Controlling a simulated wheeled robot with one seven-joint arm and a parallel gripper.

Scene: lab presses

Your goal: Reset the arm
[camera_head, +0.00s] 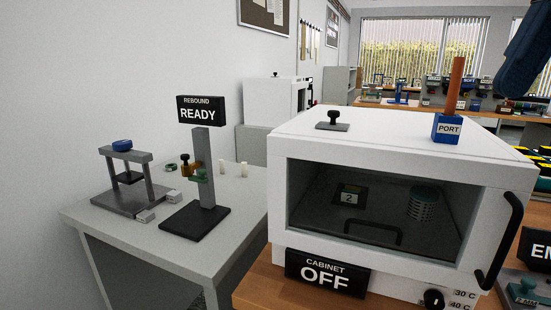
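My gripper is not in view. A dark blue rounded part at the upper right edge looks like a link of my own arm; its end is cut off by the frame. On the grey table at left stands a rebound tester (207,170) with a dark base and grey upright column. Its black sign (201,110) reads "REBOUND READY".
A small press (130,185) with a blue knob stands left of the tester on the grey table (245,215). A white cabinet (400,145) with closed glass door and sign (326,272) "CABINET OFF" fills the right.

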